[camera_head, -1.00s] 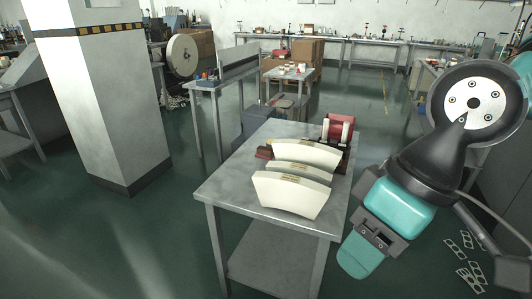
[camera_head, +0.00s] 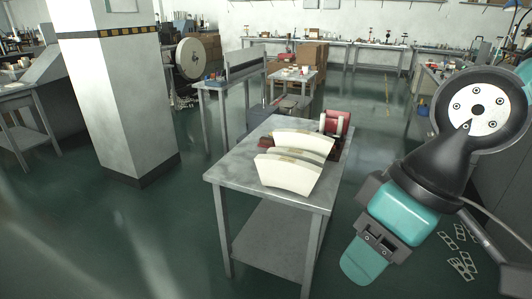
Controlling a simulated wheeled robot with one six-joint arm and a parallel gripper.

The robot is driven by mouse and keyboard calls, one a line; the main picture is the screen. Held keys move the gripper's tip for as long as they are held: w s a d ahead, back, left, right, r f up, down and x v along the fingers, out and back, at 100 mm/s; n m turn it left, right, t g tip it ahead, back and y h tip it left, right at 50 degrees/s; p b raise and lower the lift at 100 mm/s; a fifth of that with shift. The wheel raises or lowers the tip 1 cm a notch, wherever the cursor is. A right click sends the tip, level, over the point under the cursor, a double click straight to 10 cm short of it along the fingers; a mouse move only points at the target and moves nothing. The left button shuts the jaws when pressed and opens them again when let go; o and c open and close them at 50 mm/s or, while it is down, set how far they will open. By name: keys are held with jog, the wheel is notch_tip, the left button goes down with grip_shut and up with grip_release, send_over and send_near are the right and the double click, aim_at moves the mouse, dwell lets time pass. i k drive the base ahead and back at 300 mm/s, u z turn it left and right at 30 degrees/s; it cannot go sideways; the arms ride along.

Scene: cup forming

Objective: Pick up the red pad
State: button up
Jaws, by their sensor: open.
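A small red piece (camera_head: 341,122), which looks like the red pad, is at the back right corner of the metal table (camera_head: 225,180). Pale upright parts stand against it, and white curved pieces (camera_head: 290,173) in front partly hide the area. Dark red material (camera_head: 331,148) shows beside them, but I cannot tell if it is the same part. My gripper (camera_head: 377,240) is at the lower end of my black and teal arm, in front of the table's right side. It is open, holds nothing visible, and is apart from the red piece.
A white pillar (camera_head: 125,90) with a striped band stands to the left. Another table (camera_head: 235,80) and a small table (camera_head: 292,75) are behind. Flat metal parts (camera_head: 461,265) lie at lower right. The floor between pillar and metal table is clear.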

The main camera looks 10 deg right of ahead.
aim_at(267, 142)
jog(key=u, duration=0.6)
jog(key=i, duration=0.35)
jog(key=u, duration=0.75)
jog(key=i, duration=1.7)
jog(key=z, duration=1.05)
jog(key=i, duration=0.85)
jog(key=z, duration=0.8)
